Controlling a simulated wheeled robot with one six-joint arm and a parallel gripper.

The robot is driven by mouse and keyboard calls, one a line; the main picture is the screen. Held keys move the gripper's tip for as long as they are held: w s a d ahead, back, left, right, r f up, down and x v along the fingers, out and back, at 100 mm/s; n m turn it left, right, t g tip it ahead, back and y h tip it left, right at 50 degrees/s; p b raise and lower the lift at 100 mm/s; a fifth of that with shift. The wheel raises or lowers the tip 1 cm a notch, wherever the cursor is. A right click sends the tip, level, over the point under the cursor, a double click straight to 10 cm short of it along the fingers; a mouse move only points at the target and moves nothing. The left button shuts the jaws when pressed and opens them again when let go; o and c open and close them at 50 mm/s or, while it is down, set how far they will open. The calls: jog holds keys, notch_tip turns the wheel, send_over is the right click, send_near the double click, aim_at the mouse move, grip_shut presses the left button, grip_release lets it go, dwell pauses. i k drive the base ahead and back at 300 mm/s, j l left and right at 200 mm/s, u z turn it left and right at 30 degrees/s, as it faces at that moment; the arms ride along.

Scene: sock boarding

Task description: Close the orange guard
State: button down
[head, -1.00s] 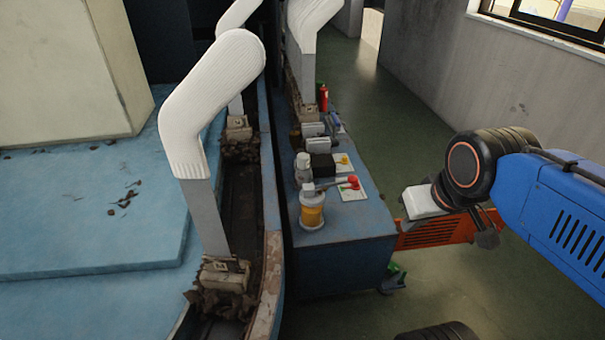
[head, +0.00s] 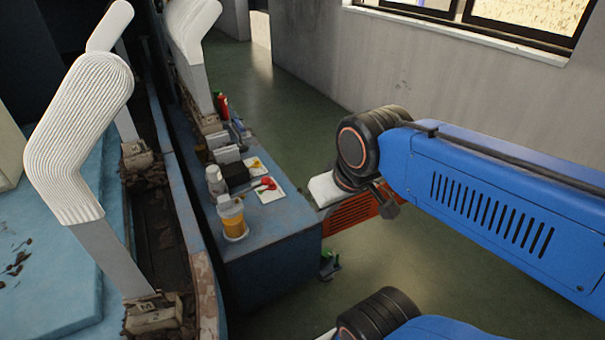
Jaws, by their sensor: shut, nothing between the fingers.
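The orange guard (head: 352,212) is a slatted panel low at the right end of the blue bench, partly hidden behind my arm. I cannot tell how far open it stands. My gripper (head: 389,209) shows only in part, as a small grey end below the black wrist joint. It looks shut and empty. In the picture it overlaps the right edge of the guard; whether it touches is not clear.
A blue bench (head: 275,248) carries an orange-labelled jar (head: 232,218), a white bottle (head: 215,180), a black box (head: 236,176) and cards. White sock forms (head: 80,140) stand in a row at left. Green floor (head: 300,125) is clear beyond the bench, up to a grey wall.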

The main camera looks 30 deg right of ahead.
aim_at(361, 208)
jog(key=i+l+z, duration=0.1)
jog(key=l, duration=0.5)
jog(key=i+l, duration=0.1)
jog(key=l, duration=0.55)
jog(key=k+z, duration=0.05)
